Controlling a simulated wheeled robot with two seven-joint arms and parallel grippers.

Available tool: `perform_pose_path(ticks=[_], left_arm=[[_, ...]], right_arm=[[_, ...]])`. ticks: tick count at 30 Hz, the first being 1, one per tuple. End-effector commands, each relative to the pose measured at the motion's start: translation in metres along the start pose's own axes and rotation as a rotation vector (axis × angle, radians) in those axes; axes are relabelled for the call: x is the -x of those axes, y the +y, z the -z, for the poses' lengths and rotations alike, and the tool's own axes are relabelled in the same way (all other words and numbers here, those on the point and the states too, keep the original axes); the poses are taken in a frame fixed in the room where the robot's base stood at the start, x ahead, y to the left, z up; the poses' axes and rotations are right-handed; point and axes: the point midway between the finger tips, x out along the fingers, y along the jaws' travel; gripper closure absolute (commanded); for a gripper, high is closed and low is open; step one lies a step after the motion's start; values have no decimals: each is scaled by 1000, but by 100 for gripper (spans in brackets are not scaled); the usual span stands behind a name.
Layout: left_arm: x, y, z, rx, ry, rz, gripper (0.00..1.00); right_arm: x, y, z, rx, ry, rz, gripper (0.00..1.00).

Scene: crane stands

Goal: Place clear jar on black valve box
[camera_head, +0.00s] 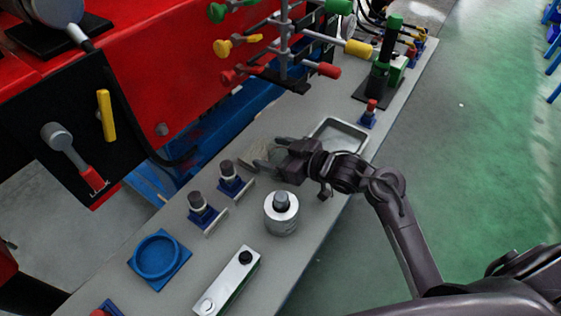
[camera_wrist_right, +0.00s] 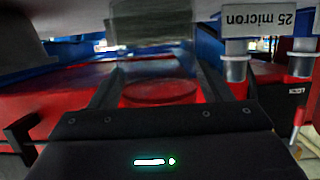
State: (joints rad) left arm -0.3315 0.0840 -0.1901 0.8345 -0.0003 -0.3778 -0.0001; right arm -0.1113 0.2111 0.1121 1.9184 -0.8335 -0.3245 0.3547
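The clear jar (camera_head: 260,153) is faint and see-through in the head view, at my right gripper's fingers above the grey bench. In the right wrist view the clear jar (camera_wrist_right: 152,62) stands out ahead between the two fingers, with a red disc at one end. My right gripper (camera_head: 266,159) points left over the bench, its fingers on either side of the jar; whether they press on it cannot be told. A black box (camera_head: 85,150) with a yellow handle and a grey, red-tipped lever is at the left, against the red machine; it looks like the valve box. My left gripper is out of view.
On the bench (camera_head: 315,205) stand a silver canister (camera_head: 281,214), blue-based posts (camera_head: 203,208), a blue ring holder (camera_head: 158,255), a white block (camera_head: 228,281) and a metal tray (camera_head: 342,132). A rack with coloured handles (camera_head: 284,45) rises behind. A gap separates bench and red machine.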

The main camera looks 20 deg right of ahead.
Motion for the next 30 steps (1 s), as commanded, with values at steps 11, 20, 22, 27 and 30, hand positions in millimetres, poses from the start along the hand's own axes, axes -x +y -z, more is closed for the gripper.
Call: perform_pose_path(ticks=[11, 20, 22, 27, 30], left_arm=[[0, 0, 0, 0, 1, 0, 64], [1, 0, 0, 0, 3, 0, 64], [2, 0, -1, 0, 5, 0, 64], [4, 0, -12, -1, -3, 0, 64], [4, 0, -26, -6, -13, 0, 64]], right_arm=[[0, 0, 0, 1, 0, 0, 75], [2, 0, 6, 3, 2, 0, 75], [4, 0, 13, 4, 2, 1, 75], [13, 1, 41, 7, 4, -1, 75], [21, 1, 67, 9, 5, -1, 75]])
